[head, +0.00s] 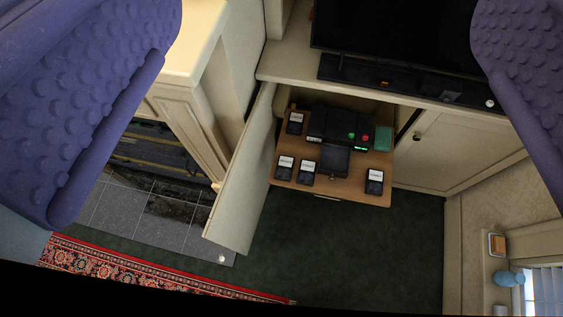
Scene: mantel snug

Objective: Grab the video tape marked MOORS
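Several small black tapes with white labels lie on a wooden pull-out shelf (345,194) in the open cabinet. One tape (295,123) is at the shelf's back left, two tapes (285,168) (307,173) are at the front left, and one tape (374,181) is at the front right. The label writing is too small to read, so I cannot tell which is marked MOORS. My gripper (300,195) shows as two purple studded fingers at the left and right picture edges. It is open and empty, well apart from the shelf and tapes.
A black machine (322,124) with green and red buttons fills the shelf's middle, beside a green box (383,139). An open cabinet door (243,180) stands left of the shelf, near a fireplace (150,150). Dark green carpet (370,245) in front is clear.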

